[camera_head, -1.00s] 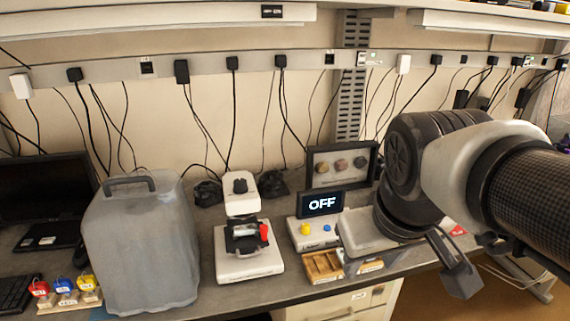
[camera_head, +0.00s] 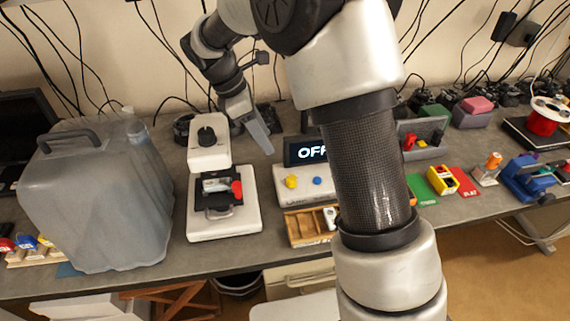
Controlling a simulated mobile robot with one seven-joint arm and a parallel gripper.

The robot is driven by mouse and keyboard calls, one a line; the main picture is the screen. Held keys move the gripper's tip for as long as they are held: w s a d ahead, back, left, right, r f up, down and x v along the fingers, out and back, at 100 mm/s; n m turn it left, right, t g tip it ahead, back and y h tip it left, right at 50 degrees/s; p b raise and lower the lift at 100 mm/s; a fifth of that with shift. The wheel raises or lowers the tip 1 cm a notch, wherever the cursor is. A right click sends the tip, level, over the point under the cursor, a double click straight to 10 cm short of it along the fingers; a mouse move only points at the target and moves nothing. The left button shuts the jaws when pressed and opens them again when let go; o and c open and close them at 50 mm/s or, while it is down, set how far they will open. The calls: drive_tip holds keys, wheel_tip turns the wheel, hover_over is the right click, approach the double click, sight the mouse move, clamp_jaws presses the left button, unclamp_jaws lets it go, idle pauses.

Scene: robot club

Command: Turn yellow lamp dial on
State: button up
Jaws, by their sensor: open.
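The yellow dial (camera_head: 291,182) is a small round knob on the left of a pale control box (camera_head: 300,200). A blue knob (camera_head: 317,182) sits to its right. A dark display (camera_head: 305,152) behind them reads "OFF", its right end hidden by my arm. My gripper (camera_head: 258,138) is open and points down, above and left-behind the yellow dial, apart from it. I see only one finger clearly. No object shows in the gripper.
A white device (camera_head: 209,155) with a black knob stands left of the box, close to my gripper. A large grey jug (camera_head: 95,205) is farther left. A wooden tray (camera_head: 303,228) lies in front of the box. My arm hides the bench right of it.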

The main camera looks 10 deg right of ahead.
sight(290, 177)
drive_tip(key=x, duration=1.6)
drive_tip(key=shift+s+d+f, duration=0.1)
drive_tip(key=shift+d+f, duration=0.05)
drive_tip(key=shift+f, duration=0.2)
drive_tip(key=c, duration=1)
